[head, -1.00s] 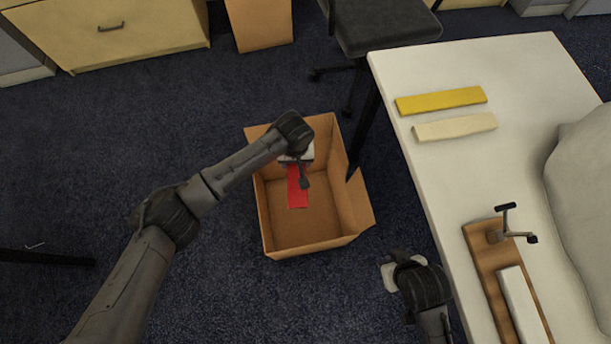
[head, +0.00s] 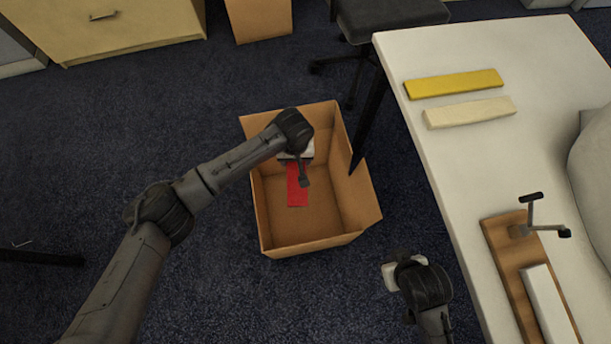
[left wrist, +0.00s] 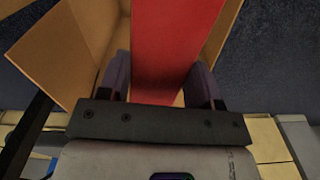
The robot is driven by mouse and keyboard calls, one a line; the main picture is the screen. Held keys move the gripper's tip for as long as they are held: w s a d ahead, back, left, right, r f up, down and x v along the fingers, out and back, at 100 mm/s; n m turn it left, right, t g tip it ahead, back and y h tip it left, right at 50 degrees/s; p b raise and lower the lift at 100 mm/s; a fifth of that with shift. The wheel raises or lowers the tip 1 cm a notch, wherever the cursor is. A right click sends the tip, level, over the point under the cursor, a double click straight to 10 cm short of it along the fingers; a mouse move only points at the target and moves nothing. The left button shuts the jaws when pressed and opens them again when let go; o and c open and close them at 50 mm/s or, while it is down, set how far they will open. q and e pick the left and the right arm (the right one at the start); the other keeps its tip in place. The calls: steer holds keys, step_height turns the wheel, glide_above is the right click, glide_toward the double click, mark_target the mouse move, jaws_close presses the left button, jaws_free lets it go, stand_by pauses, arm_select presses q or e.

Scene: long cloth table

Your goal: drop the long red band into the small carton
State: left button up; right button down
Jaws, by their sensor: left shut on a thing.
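The long red band (head: 297,188) hangs from my left gripper (head: 301,176), over the inside of the open cardboard carton (head: 312,241) on the floor. In the left wrist view the band (left wrist: 172,42) runs between the two fingers of the gripper (left wrist: 160,82), which is shut on it. The carton's walls (left wrist: 62,45) show around and behind the band there. Whether the band's lower end touches the carton floor cannot be told. My right gripper (head: 391,275) is low beside the table, right of the carton; its fingers are not clear.
The white table (head: 450,165) on the right carries a yellow band (head: 453,84), a cream band (head: 470,112) and a wooden board (head: 505,262) with a metal fitting. A dark chair (head: 390,18) and another carton (head: 260,20) stand behind.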

arm_select(q)
steer(key=o, duration=1)
step_height(320, 180, up, 14)
steer(key=p, duration=0.6)
